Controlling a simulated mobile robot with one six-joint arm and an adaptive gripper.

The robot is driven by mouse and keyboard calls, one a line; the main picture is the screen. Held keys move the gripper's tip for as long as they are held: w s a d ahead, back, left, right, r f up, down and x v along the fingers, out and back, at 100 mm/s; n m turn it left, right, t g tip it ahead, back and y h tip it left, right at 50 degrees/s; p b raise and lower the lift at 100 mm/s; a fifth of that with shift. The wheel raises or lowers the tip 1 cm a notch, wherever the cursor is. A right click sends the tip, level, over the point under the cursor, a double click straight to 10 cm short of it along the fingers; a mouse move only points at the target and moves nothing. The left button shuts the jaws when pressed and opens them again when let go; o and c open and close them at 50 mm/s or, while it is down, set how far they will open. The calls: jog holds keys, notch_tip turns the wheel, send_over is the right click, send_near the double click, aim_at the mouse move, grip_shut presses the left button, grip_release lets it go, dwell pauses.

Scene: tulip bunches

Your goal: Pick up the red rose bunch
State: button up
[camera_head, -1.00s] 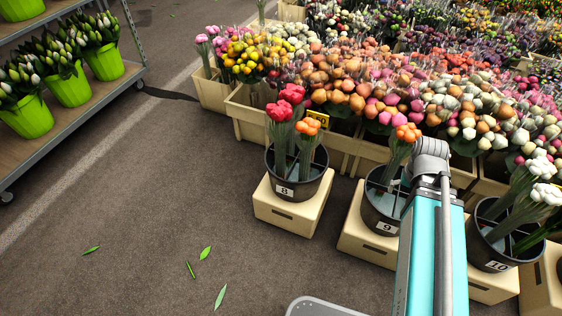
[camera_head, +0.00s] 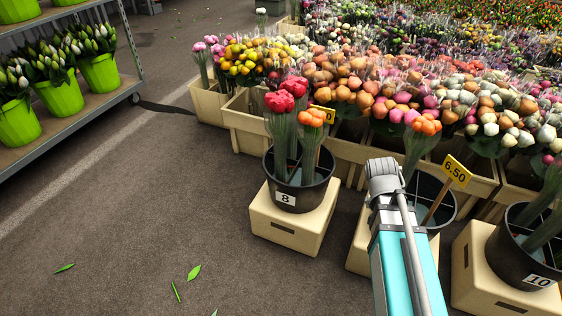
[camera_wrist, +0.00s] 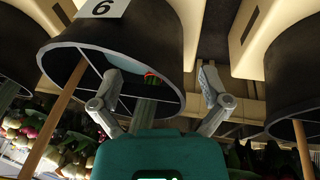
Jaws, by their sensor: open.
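The red rose bunch (camera_head: 285,102) stands upright in the black bucket labelled 8 (camera_head: 323,186), with an orange bunch (camera_head: 311,119) beside it on the right. My gripper (camera_wrist: 160,72) is open in the wrist view, its two fingers apart in front of a black bucket (camera_wrist: 75,55). That bucket appears upside down, with a label reading 6 or an inverted 9. A small red and green patch and pale stems show inside it; I cannot tell what they belong to. In the head view my arm is right of bucket 8 and the fingers are hidden.
Bucket 8 stands on a cream crate (camera_head: 290,228). To the right are another orange bunch (camera_head: 424,127), a 6.50 sign (camera_head: 457,171) and bucket 10 (camera_head: 523,265). Wooden flower boxes (camera_head: 243,123) line the back. A shelf trolley (camera_head: 85,110) stands left. Open floor lies between.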

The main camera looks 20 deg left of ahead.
jog(key=w+a+r+t+h, duration=0.2)
jog(key=w+a+t, duration=0.1)
jog(key=a, duration=0.8)
jog(key=m+t+y, duration=0.1)
jog(key=t+y, duration=0.1)
jog(key=t, duration=0.6)
send_near(277, 149)
jog(key=shift+v, duration=0.95)
jog(key=shift+b+x, duration=1.65)
jog(key=shift+x, duration=2.7)
jog(key=shift+f, duration=0.1)
jog(key=shift+b+x, duration=1.05)
jog(key=shift+x, duration=1.5)
jog(key=shift+c, duration=0.3)
